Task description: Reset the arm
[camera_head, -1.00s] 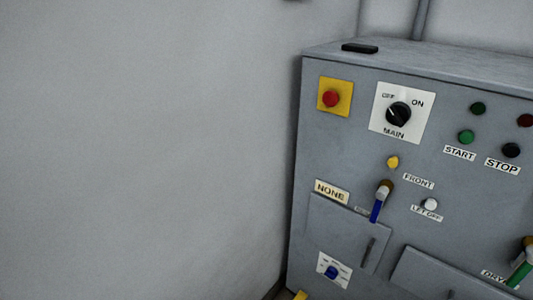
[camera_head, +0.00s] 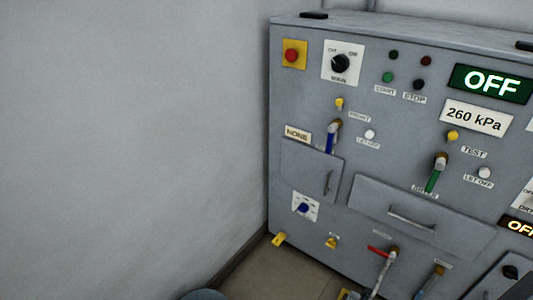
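Neither of my grippers is in the head view. A grey control cabinet (camera_head: 310,215) fills the right side, with its panel facing me. It bears a black MAIN switch (camera_head: 340,63), a red button on a yellow plate (camera_head: 291,56), and a green OFF display (camera_head: 490,83) above a 260 kPa readout (camera_head: 478,117). A blue-handled valve (camera_head: 331,138) and a green-handled valve (camera_head: 436,174) stick out of the panel. A rounded grey shape at the bottom edge is too cut off to tell.
A drawer-like door with a handle (camera_head: 412,217) is in the cabinet's lower middle. A red-handled valve (camera_head: 381,253) and pipes stand low in front. A plain grey wall (camera_head: 120,140) fills the left. Some bare floor (camera_head: 265,275) shows at the bottom.

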